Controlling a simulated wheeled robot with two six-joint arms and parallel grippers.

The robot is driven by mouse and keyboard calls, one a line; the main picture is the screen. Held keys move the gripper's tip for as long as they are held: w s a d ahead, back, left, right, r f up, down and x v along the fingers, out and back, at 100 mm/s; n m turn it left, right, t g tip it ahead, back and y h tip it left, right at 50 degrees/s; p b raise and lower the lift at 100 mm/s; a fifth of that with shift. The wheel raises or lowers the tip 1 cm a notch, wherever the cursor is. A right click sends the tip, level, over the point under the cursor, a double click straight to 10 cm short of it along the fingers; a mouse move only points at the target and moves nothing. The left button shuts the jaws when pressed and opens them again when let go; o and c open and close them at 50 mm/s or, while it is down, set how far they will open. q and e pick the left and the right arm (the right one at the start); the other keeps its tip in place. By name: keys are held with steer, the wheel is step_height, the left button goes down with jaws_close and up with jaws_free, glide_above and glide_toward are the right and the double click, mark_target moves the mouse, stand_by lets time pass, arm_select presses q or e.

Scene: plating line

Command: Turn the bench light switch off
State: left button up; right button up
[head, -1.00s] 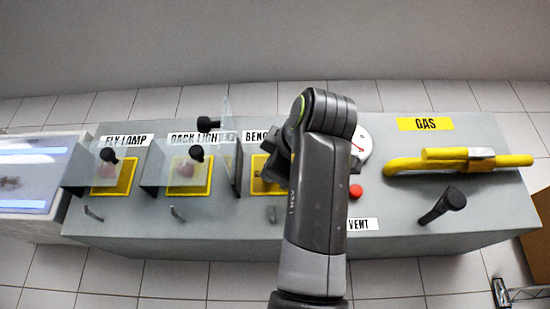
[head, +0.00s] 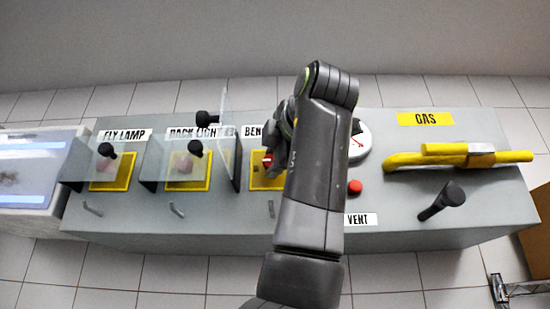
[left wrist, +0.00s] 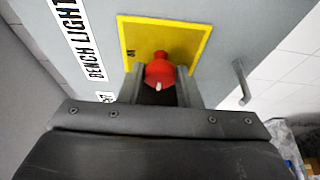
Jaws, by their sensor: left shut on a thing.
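The bench light switch has a red knob (left wrist: 159,70) on a yellow plate (left wrist: 196,38), beside the BENCH LIGHT label (left wrist: 82,36) in the left wrist view. In the head view the yellow plate (head: 262,182) is partly behind my arm, with a bit of red showing above it. My left gripper (left wrist: 158,84) is shut on the red knob, one finger on each side. It also shows in the head view (head: 270,160), reaching down at the switch. The clear cover (head: 229,130) of this switch stands raised on its left. My right gripper is not in view.
FLY LAMP (head: 124,135) and BACK LIGHT (head: 196,133) switches sit left under clear covers with black knobs. To the right are a dial (head: 360,142), a red button (head: 354,187), a yellow GAS handle (head: 405,161) and a black lever (head: 443,200).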

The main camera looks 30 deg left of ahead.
arm_select(q)
steer(key=o, duration=1)
steer(key=shift+c, duration=0.2)
steer(key=b+v, duration=0.2)
steer(key=v, duration=1.5)
steer(key=shift+s+d, duration=0.15)
steer(key=shift+d, duration=0.05)
